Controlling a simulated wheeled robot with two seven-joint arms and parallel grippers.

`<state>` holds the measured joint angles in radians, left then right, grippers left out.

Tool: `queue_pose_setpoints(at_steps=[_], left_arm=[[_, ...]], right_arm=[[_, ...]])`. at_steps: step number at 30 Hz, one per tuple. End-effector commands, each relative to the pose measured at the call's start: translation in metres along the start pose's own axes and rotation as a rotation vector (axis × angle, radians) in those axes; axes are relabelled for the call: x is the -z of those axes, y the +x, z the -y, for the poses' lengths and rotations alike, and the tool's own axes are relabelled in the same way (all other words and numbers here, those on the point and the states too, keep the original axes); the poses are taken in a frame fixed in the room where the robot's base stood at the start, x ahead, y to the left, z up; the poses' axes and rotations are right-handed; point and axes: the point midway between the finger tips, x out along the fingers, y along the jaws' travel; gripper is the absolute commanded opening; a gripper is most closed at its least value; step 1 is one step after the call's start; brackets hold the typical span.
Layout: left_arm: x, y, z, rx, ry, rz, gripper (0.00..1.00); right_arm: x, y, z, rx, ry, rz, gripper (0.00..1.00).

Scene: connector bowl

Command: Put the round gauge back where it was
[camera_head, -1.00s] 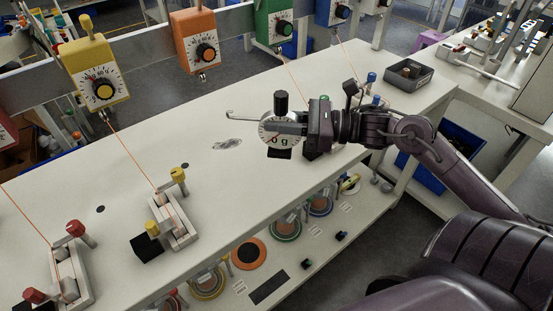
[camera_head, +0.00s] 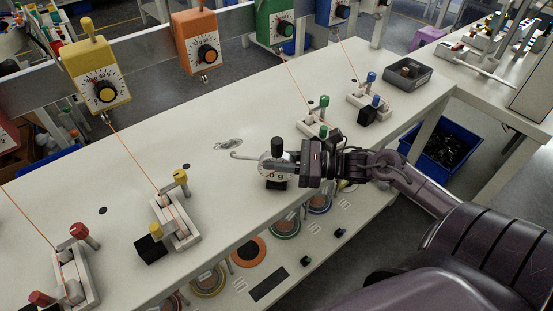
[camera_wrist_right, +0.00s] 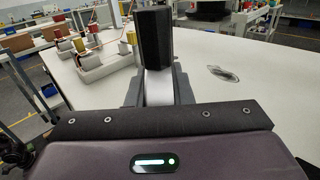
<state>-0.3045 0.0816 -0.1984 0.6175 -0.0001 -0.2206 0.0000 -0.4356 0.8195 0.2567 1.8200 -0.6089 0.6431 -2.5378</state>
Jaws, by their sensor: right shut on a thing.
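The round gauge (camera_head: 269,171) has a white dial, a black knob on top, a black piece below and a thin arm with a hooked end pointing left. My right gripper (camera_head: 285,164) is shut on it from the right and hides part of the dial. The gauge is upright near the table's front edge; I cannot tell whether it touches the table. In the right wrist view, the black knob (camera_wrist_right: 154,42) and pale body stand between the fingers of the right gripper (camera_wrist_right: 158,90). My left gripper is not in view.
A clamp with green knobs (camera_head: 317,122) stands close behind my right gripper; a yellow-knobbed clamp (camera_head: 176,220) stands left. Orange cords run down to the clamps. A dark tray (camera_head: 408,72) stands far right.

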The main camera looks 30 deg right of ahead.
Motion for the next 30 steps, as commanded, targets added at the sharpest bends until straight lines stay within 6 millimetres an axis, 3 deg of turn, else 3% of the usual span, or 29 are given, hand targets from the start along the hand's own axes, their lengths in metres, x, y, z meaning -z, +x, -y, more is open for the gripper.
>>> queue_pose_setpoints(at_steps=[5,6,10,22,30], left_arm=[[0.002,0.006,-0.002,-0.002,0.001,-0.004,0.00],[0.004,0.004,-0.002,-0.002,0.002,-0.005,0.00],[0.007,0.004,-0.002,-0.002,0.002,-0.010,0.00],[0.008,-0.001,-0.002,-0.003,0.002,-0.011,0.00],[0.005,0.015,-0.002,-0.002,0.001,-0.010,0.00]], right_arm=[[0.004,0.000,0.000,0.000,-0.001,0.000,0.00],[0.003,0.000,0.000,0.000,0.000,-0.001,0.25],[0.003,0.000,0.000,0.000,0.001,-0.001,0.42],[-0.001,-0.002,0.000,0.001,0.001,-0.001,0.42],[0.005,-0.046,-0.001,0.001,0.003,-0.006,0.42]])
